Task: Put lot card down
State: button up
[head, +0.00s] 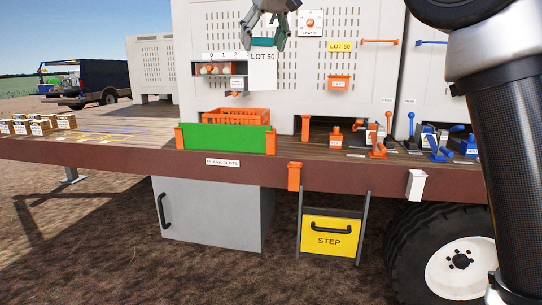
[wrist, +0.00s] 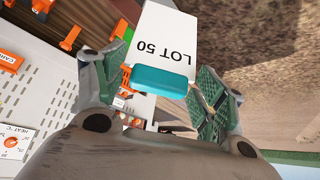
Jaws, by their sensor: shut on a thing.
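The lot card (head: 263,70) is a white card marked LOT 50 with a teal grip bar along its top. My gripper (head: 265,42) is shut on the teal bar, and the card hangs below it in front of the grey cabinet. In the wrist view the card (wrist: 165,40) lies beyond the teal bar, between the fingers of my gripper (wrist: 160,82). In the head view an orange holder (head: 339,83) with a small label is on the cabinet front, right of the card. A yellow LOT 50 sign (head: 340,46) is above it.
A tray with slots numbered 0, 1, 2 (head: 217,69) is left of the card, partly hidden by it. Below are an orange crate (head: 235,116) and a green board (head: 228,138) on the plank deck. Orange and blue levers (head: 378,140) stand at right.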

aim_at(269, 74)
jog(key=w+f, duration=0.2)
jog(key=f, duration=0.1)
jog(key=w+f, duration=0.2)
jog(key=w+d+f, duration=0.1)
jog(key=w+f, duration=0.1)
jog(key=f, duration=0.1)
jog(key=shift+w+d+f, duration=0.1)
jog(key=shift+f, duration=0.25)
jog(key=w+d+f+m+h, duration=0.1)
jog(key=w+d+f, duration=0.2)
jog(key=d+f, duration=0.75)
jog(key=w+d+f+m, duration=0.2)
jog(key=w+d+f, duration=0.35)
jog(key=f, duration=0.85)
jog(key=s+d+f+m, duration=0.1)
jog(key=d+f, duration=0.2)
jog(key=d, duration=0.4)
jog(key=s+d+f+h, duration=0.1)
jog(key=d+f, duration=0.3)
jog(key=d, duration=0.3)
jog(key=shift+s+d+f+m+t+h, duration=0.2)
jog(key=shift+s+m+t+h, duration=0.1)
jog(key=shift+m, duration=0.1)
jog(key=shift+a, duration=0.15)
